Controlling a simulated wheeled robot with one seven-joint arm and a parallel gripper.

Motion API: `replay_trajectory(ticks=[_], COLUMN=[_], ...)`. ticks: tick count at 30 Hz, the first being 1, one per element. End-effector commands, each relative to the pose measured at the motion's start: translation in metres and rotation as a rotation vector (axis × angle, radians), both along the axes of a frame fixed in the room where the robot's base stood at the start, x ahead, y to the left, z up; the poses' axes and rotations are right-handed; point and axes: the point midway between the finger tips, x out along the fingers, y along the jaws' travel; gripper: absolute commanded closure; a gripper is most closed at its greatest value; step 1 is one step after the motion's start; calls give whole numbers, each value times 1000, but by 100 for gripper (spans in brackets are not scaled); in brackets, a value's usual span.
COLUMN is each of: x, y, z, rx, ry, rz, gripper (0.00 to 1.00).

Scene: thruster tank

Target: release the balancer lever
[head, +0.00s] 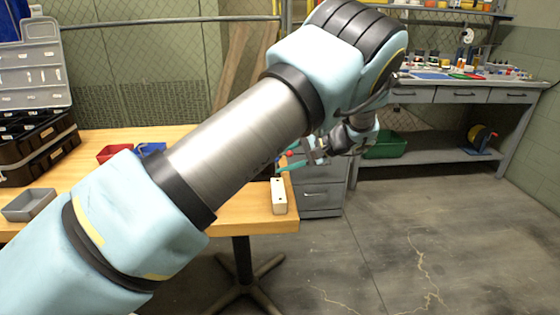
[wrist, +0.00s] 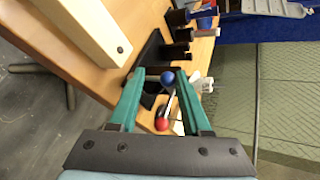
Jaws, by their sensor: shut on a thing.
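In the wrist view, my gripper (wrist: 160,76) has its two teal fingers on either side of a metal lever (wrist: 168,100), which has a blue ball (wrist: 168,77) at one end and a red ball (wrist: 162,124) at the other. The blue ball lies between the fingertips, and a dark part shows beside it. The exact contact is hard to see. In the head view, my gripper (head: 290,163) is small and partly hidden behind my arm, above the right end of the wooden table (head: 255,215).
A cream block (head: 278,195) stands at the table's right edge, close to my gripper; it is large in the wrist view (wrist: 85,25). Black stepped posts (wrist: 178,45) stand nearby. A grey drawer cabinet (head: 322,195) is behind. The floor at right is clear.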

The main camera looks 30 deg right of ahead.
Motion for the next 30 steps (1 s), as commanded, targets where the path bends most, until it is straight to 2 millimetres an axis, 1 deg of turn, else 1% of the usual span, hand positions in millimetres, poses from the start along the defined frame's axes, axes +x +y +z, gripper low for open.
replay_trajectory(ticks=[1,14,15,21,22,30], x=[3,3,3,2,1,-1], y=[1,0,0,0,0,-2], z=[-1,0,0,0,0,0], rx=[5,10,10,9,9,8], ry=[-7,-9,-9,-7,-6,-6], rz=[1,0,0,1,0,0], gripper=[100,100,48,25,23,23])
